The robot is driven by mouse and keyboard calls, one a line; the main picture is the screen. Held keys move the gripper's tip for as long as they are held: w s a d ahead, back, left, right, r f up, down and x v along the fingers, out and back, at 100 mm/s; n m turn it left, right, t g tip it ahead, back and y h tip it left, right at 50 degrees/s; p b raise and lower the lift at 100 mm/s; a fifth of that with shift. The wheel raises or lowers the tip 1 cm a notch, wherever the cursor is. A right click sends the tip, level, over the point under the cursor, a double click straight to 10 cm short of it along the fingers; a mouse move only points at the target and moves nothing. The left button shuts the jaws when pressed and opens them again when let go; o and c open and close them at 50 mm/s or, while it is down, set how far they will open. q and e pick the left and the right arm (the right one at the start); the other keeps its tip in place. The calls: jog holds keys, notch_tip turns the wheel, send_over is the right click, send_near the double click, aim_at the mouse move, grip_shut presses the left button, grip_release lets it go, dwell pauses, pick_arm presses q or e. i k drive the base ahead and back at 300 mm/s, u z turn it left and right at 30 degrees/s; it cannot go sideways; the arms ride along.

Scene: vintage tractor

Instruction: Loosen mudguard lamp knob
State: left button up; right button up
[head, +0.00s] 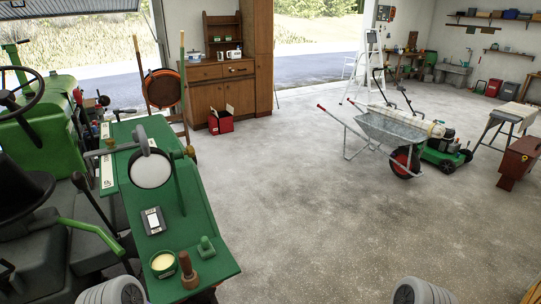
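The green mudguard (199,215) of the tractor stands at the left, its flat top facing up. A round white-faced lamp (151,170) sits near its far end. A grey bracket or rod runs behind the lamp, with a rounded end (91,153) at the left and a small brownish knob-like part (190,152) at the right. I cannot tell which part is the lamp knob or how tight it is. Neither gripper is in view; only rounded grey parts of my own arms show at the bottom edge.
On the mudguard's near end are an open tin (163,263), a wooden-handled tool (188,270), a small green part (206,247) and a dark box (153,221). The steering wheel (22,92) and seat are left. Open concrete floor (300,220) lies right, with a wheelbarrow (390,128) beyond.

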aim_at(189, 151)
jog(key=z, duration=1.65)
jog(key=i, duration=1.4)
jog(key=u, duration=3.2)
